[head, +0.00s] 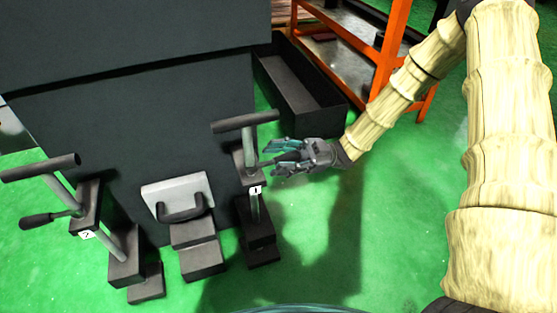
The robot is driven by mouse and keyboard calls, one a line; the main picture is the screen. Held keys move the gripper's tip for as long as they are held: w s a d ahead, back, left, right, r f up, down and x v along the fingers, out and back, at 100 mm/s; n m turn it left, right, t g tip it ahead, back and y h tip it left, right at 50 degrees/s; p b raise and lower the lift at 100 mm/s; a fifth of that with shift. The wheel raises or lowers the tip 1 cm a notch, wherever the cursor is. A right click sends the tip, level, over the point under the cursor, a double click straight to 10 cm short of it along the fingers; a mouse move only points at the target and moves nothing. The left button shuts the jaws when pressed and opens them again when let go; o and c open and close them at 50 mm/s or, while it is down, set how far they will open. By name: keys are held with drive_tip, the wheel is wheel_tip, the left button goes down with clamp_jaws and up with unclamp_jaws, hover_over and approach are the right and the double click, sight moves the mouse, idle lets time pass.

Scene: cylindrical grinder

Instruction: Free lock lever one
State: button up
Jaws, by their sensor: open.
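Lock lever one is on the right-hand post, which carries a white label "1" (256,190). The post has a dark clamp block (246,168) and a dark T-handle (245,121) on top. A short dark lever sticks out from the block to the right, towards my gripper (271,158). My gripper comes in from the right with its fingers spread, at the height of the block. The fingers overlap the lever's outer end in the head view. I cannot tell whether they touch it.
A second post with label "2" (87,234), a T-handle (40,167) and a side lever (50,217) stands at left. Between them is a grey plate with a black handle (180,205). A dark machine wall (150,120) rises behind. A dark trough (300,85) and orange rack (390,50) stand behind my gripper.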

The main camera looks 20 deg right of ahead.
drive_tip(key=shift+a+r, duration=0.1)
drive_tip(key=shift+a, duration=0.1)
clamp_jaws()
idle(0.3)
